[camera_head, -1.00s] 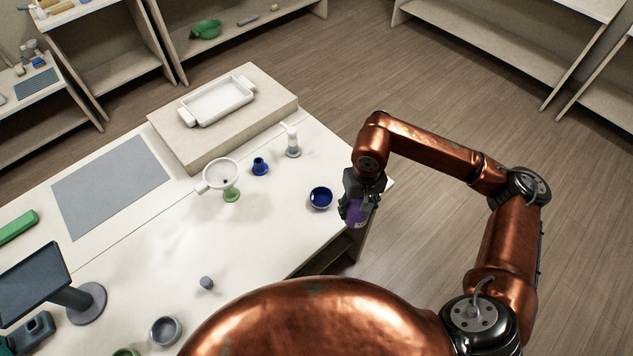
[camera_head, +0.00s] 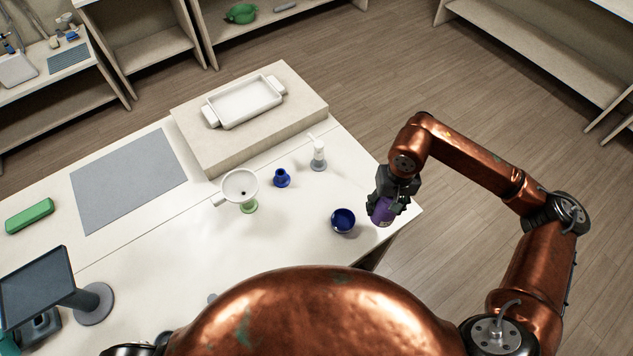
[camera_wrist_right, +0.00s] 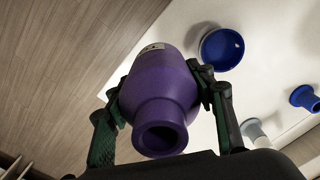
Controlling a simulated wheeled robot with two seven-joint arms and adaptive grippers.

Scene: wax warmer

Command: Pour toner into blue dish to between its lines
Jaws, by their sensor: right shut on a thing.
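My right gripper (camera_head: 388,204) is shut on a purple bottle (camera_head: 382,212), just right of the blue dish near the table's right edge. In the right wrist view the bottle (camera_wrist_right: 160,95) sits between the two fingers, its open neck toward the camera. The blue dish (camera_head: 343,221) stands on the white table; it also shows in the right wrist view (camera_wrist_right: 221,50), apart from the bottle. Its lines are too small to make out. A small light spot shows on its inner wall. My left gripper is not in view.
A small blue vessel (camera_head: 282,178), a white pump bottle (camera_head: 318,155) and a white funnel-like cup on a green base (camera_head: 240,188) stand left of the dish. A raised slab (camera_head: 200,148) bears a white tray (camera_head: 212,116). A grey mat (camera_head: 128,178) lies left.

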